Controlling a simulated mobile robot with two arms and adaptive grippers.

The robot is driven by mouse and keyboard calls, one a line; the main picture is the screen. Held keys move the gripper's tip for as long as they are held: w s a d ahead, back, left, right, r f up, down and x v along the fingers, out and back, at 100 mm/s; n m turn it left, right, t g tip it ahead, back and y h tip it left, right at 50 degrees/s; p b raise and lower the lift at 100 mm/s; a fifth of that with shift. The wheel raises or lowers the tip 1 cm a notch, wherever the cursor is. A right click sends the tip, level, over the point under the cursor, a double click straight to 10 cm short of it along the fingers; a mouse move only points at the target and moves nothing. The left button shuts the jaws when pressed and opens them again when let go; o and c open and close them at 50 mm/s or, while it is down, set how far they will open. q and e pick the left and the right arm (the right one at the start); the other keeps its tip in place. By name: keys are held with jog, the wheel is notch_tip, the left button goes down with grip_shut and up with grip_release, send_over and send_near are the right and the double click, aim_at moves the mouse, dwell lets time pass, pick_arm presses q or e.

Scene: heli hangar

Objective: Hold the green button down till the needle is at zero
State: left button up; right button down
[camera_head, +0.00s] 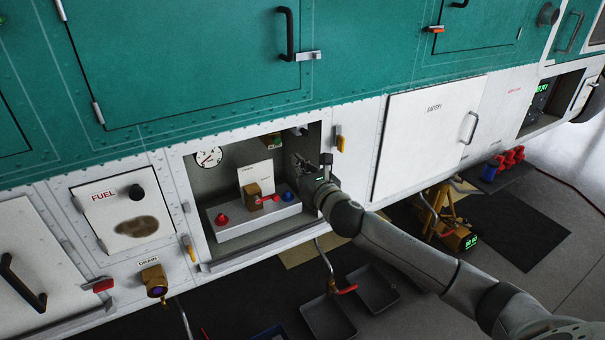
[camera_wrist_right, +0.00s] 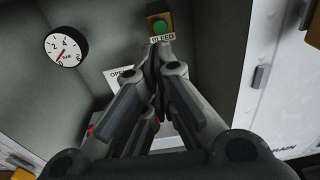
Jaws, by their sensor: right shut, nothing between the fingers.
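The green button (camera_wrist_right: 160,27) sits on a yellow box above a BLEED label (camera_wrist_right: 162,38) in the right wrist view. My right gripper (camera_wrist_right: 160,47) is shut and empty, its fingertips just below the label in that view. The button's face shows uncovered; I cannot tell whether the fingertips touch its box. In the head view my right gripper (camera_head: 304,165) reaches into the right side of the open bay. The round white gauge (camera_head: 208,157) is on the bay's back wall. It also shows in the wrist view (camera_wrist_right: 66,46), its red needle pointing down-left, near the low end. My left gripper is not in view.
In the bay, a grey ledge (camera_head: 240,226) carries a red knob (camera_head: 222,219), a blue knob (camera_head: 287,196) and a brass valve with a red lever (camera_head: 265,200). A white placard stands behind them. The bay's frame edges surround my right wrist.

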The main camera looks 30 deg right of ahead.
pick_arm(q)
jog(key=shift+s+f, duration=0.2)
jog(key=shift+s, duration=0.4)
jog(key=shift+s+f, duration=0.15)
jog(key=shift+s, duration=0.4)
pick_arm(e)
jog(key=shift+s, duration=1.15)
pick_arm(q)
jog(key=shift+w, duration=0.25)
